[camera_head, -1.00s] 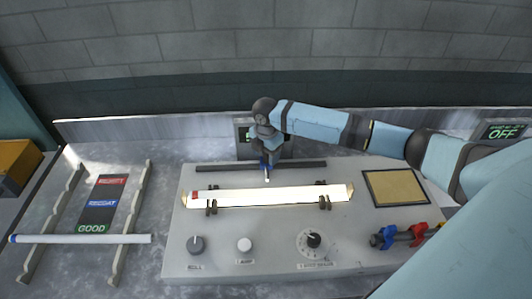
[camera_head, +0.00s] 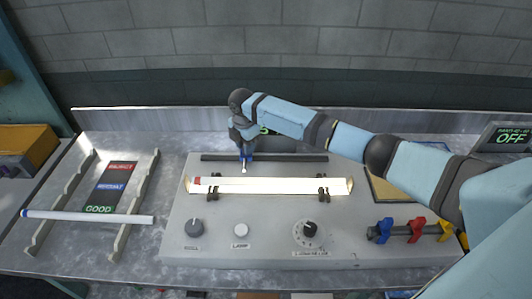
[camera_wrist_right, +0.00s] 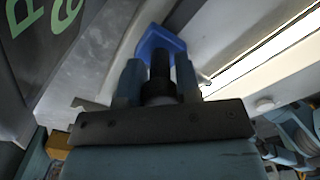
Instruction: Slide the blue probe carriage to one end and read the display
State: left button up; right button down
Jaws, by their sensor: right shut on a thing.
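The blue probe carriage (camera_head: 247,157) sits on the dark rail (camera_head: 300,158) behind the glowing tube (camera_head: 270,186), left of the rail's middle. It also shows in the wrist view as a blue block (camera_wrist_right: 157,42). My right gripper (camera_head: 243,143) reaches down from above and is shut on the carriage; its fingers (camera_wrist_right: 160,85) stand on both sides of a dark post there. The display (camera_head: 265,131) behind the rail is mostly covered by my right arm. Green characters show on it in the wrist view (camera_wrist_right: 45,22), only partly in frame. My left gripper is out of view.
Blue, red and yellow clips (camera_head: 416,230) stand at right. A rack (camera_head: 140,190) at left bears a white tube (camera_head: 95,217).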

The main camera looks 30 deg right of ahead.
jog(key=w+a, duration=0.2)
jog(key=a, duration=0.1)
jog(key=w+a, duration=0.1)
jog(key=a, duration=0.1)
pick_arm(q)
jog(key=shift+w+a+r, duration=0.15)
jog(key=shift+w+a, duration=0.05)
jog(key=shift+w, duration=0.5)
pick_arm(e)
jog(key=shift+d, duration=0.1)
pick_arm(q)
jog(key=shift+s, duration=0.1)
pick_arm(e)
jog(key=c, duration=0.8)
grip_release()
pick_arm(q)
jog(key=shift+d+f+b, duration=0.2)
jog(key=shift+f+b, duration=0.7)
jog(key=shift+b, duration=0.15)
pick_arm(e)
notch_tip(320, 180, up, 14)
